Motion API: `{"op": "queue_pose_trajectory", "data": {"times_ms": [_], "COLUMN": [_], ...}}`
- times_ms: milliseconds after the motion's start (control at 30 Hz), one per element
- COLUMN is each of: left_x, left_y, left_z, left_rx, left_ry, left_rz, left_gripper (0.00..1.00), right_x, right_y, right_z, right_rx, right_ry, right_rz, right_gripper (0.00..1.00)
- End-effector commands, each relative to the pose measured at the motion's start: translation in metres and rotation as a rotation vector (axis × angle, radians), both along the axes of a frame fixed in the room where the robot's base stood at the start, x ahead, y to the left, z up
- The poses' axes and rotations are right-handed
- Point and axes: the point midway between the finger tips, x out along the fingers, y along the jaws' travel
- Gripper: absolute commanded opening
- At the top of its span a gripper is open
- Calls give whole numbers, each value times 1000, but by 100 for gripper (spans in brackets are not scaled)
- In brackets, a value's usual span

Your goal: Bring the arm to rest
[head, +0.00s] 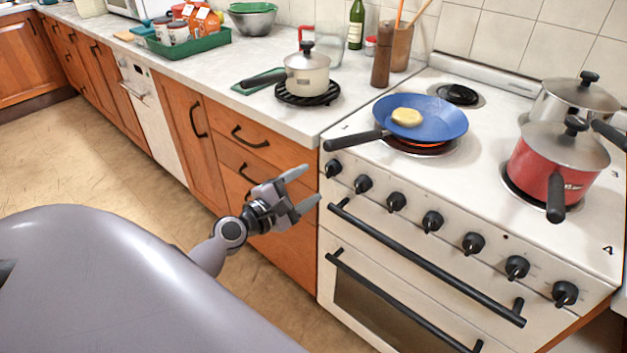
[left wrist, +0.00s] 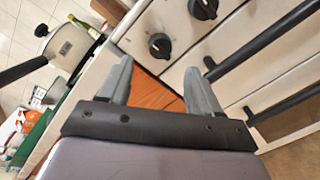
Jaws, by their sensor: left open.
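My left gripper (head: 302,187) is open and empty. In the head view it hangs in front of the wooden drawers, beside the left front edge of the stove, below counter height. Its two fingers also show in the left wrist view (left wrist: 160,78), apart, with stove knobs and a strip of orange wood beyond them. My left arm reaches it from the lower left, partly hidden by my own grey body. My right gripper is not in view.
The stove (head: 480,190) carries a blue pan (head: 440,115) with a pale round item over a glowing burner, a red pot (head: 540,165) and a steel pot (head: 570,98). A cream saucepan (head: 307,78) stands on the counter (head: 215,75). The floor (head: 90,165) at left is clear.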

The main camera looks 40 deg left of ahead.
Motion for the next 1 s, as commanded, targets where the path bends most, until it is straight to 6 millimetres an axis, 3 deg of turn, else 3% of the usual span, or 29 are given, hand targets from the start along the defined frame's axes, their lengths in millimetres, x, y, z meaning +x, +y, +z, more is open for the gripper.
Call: {"op": "queue_pose_trajectory", "data": {"times_ms": [767,867,1000], "left_x": [-9,-17,-42], "left_y": [-2,-14,-42], "left_z": [-2,-15,-47], "left_rx": [28,150,496], "left_ry": [7,35,98], "left_rz": [-6,-31,-117], "left_gripper": [64,64,64], "right_x": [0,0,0], "right_y": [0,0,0], "right_z": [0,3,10], "right_rx": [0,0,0], "right_ry": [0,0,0], "right_rz": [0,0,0], "right_gripper": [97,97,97]}}
